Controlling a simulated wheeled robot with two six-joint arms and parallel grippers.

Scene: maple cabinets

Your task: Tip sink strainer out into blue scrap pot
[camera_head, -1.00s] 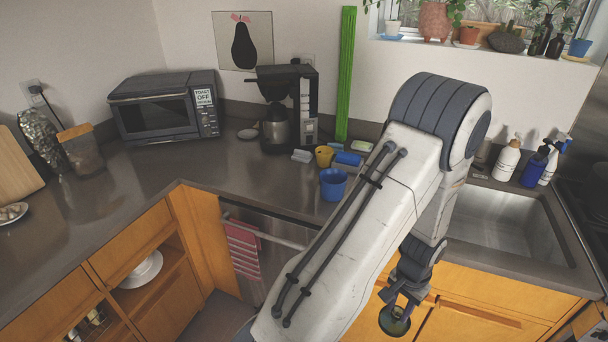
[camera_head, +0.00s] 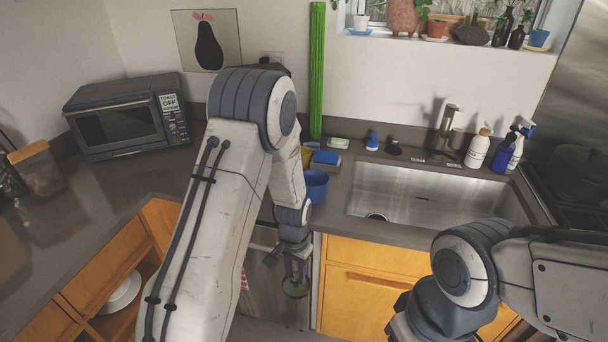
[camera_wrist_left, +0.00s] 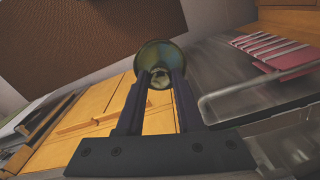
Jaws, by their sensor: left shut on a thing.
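The blue scrap pot (camera_head: 315,186) stands on the counter by its front edge, left of the sink, just right of my left forearm. My left gripper (camera_head: 297,268) points down in front of the dishwasher, below the counter edge and below the pot. It is shut on the sink strainer (camera_head: 296,288), a small round greenish-brown bowl. In the left wrist view the strainer (camera_wrist_left: 158,55) sits at the tips of the two dark fingers; its contents are not clear. My right arm shows at the lower right, but its gripper is out of view.
The steel sink (camera_head: 440,192) is right of the pot, with its drain at the near left. A sponge (camera_head: 326,158) and yellow mug (camera_head: 306,155) are behind the pot. Soap bottles (camera_head: 479,148) stand behind the sink. A red striped towel (camera_wrist_left: 275,50) hangs on the dishwasher handle.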

